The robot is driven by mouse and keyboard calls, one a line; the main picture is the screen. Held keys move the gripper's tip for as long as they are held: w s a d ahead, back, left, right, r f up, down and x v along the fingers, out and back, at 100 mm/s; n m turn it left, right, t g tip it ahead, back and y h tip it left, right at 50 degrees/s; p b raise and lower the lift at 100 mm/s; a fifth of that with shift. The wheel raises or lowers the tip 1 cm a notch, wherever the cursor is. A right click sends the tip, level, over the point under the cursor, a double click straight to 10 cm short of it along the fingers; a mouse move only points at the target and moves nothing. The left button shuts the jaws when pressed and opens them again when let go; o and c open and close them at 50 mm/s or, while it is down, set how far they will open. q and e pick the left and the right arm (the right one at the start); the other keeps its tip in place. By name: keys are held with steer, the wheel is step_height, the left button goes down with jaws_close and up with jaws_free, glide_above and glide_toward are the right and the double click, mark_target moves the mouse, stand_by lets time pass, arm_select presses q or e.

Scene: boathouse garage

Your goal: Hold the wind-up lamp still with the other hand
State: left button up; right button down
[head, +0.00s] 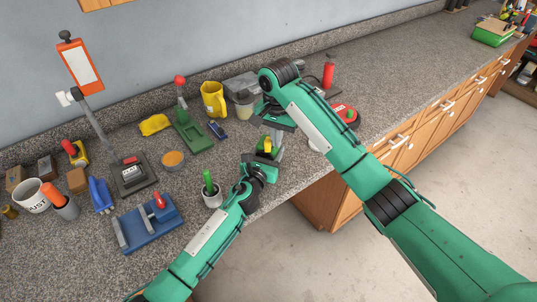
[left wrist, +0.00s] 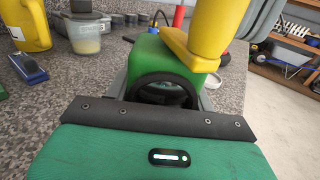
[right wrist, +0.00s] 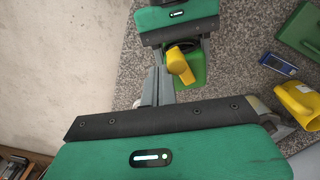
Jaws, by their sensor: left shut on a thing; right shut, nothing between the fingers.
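The wind-up lamp (left wrist: 150,55) has a green body, a dark round ring on its face and a yellow crank (left wrist: 208,38). It is at the counter's front part, partly hidden by my arms in the head view. My left gripper (head: 261,158) is shut on the lamp, its fingers on either side of the body. My right gripper (head: 278,143) is shut and empty, pointing down beside the lamp. In the right wrist view its closed fingers (right wrist: 157,80) are just left of the crank. I cannot tell whether they touch it.
A white pot with a green-handled tool (head: 212,195) stands close to my left wrist. A yellow mug (head: 213,98), a blue block (head: 217,130) and a green tool base (head: 192,135) are behind. A red-topped item (head: 345,113) lies right of my right wrist. The far right counter is mostly clear.

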mark_target(262, 138)
steer(key=shift+a, duration=0.1)
steer(key=shift+s+a, duration=0.3)
steer(key=shift+a, duration=0.6)
steer(key=shift+a, duration=0.1)
steer(key=shift+w+a, duration=0.15)
steer(key=shift+a, duration=0.75)
steer(key=shift+r, duration=0.1)
step_height(262, 138, up, 7)
stand_by(0.6)
